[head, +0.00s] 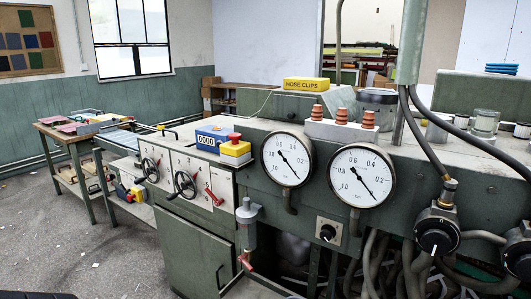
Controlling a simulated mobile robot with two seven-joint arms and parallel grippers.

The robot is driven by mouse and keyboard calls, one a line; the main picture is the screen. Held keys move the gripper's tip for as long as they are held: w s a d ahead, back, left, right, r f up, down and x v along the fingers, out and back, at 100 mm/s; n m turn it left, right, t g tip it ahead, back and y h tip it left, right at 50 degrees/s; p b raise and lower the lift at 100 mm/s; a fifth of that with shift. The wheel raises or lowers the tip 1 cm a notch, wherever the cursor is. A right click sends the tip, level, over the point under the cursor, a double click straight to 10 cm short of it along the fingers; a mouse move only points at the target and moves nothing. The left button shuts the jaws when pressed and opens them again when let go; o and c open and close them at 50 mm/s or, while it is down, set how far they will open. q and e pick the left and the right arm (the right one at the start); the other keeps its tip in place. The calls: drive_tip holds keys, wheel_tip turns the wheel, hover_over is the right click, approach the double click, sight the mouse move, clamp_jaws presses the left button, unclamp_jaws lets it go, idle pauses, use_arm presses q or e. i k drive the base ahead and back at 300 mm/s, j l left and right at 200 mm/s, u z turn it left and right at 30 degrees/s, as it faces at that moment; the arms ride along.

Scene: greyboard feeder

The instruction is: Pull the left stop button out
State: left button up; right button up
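A red mushroom-shaped button (234,137) stands on a yellow box (235,150) on top of the green machine, left of the two round gauges. Farther left and lower, a yellow part with some red (138,193) shows near the side bench; it is too small to tell whether it is a second stop button. I cannot tell from this view whether the red button is pressed in or out. Neither of my grippers shows in the head view.
Two round gauges (287,158) (361,175), a panel with black handwheels (184,184) and red levers (213,196) line the machine's front. A blue counter box (213,136) stands beside the yellow box. Hoses and knobs crowd the right. Floor at lower left is mostly clear.

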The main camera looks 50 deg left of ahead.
sight(235, 137)
drive_tip(key=u, duration=1.7)
